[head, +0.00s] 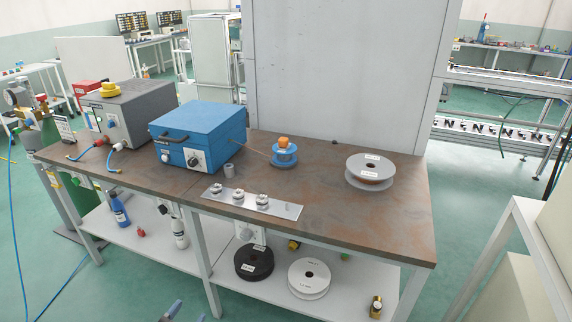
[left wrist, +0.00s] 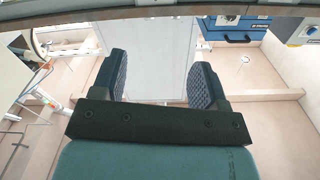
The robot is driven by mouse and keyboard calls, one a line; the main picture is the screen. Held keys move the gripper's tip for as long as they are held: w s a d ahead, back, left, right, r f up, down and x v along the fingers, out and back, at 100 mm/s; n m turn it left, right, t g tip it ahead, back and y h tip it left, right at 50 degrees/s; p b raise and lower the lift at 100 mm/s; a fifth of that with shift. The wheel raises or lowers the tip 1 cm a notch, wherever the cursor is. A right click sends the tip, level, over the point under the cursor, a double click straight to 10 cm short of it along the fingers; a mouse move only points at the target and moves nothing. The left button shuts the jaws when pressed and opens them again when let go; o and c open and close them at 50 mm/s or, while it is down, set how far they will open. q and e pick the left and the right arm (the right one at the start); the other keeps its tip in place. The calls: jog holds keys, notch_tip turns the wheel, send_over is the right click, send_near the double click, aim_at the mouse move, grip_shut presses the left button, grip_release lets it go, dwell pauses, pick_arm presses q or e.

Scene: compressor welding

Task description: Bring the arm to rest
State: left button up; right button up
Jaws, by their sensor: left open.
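My left gripper (head: 186,312) shows only as fingertips at the bottom edge of the head view, in front of the workbench (head: 330,222) and lower than its top. In the left wrist view the gripper (left wrist: 160,80) has its two dark ribbed fingers wide apart, with nothing between them. It is open and empty, apart from the bench. The rest of my left arm is out of view. My right gripper shows in neither view.
On the bench stand a blue box (head: 200,135), a grey machine (head: 137,108), a metal plate with small parts (head: 283,209), a blue spool (head: 284,160) and a grey spool (head: 370,172). A lower shelf (head: 150,232) holds bottles and spools. Floor in front is clear.

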pick_arm(q)
jog(key=a+r+m+g, duration=0.1)
jog(key=a+m, duration=0.2)
jog(key=a, duration=1.1)
jog(key=s+d+f+n+g+y, duration=0.1)
jog(key=s+d+g+y, duration=0.2)
jog(key=s, duration=0.8)
jog(key=s+d+f+n+g, duration=0.1)
jog(key=s+d+g, duration=0.3)
jog(key=s, duration=0.7)
jog(key=w+d+r+n+t, duration=0.15)
jog(key=d+n, duration=0.35)
jog(key=d, duration=0.8)
notch_tip(320, 180, up, 11)
jog(key=p, duration=1.2)
jog(key=shift+s+d+t, duration=0.15)
jog(key=shift+s+t, duration=0.1)
jog(key=shift+t, duration=0.1)
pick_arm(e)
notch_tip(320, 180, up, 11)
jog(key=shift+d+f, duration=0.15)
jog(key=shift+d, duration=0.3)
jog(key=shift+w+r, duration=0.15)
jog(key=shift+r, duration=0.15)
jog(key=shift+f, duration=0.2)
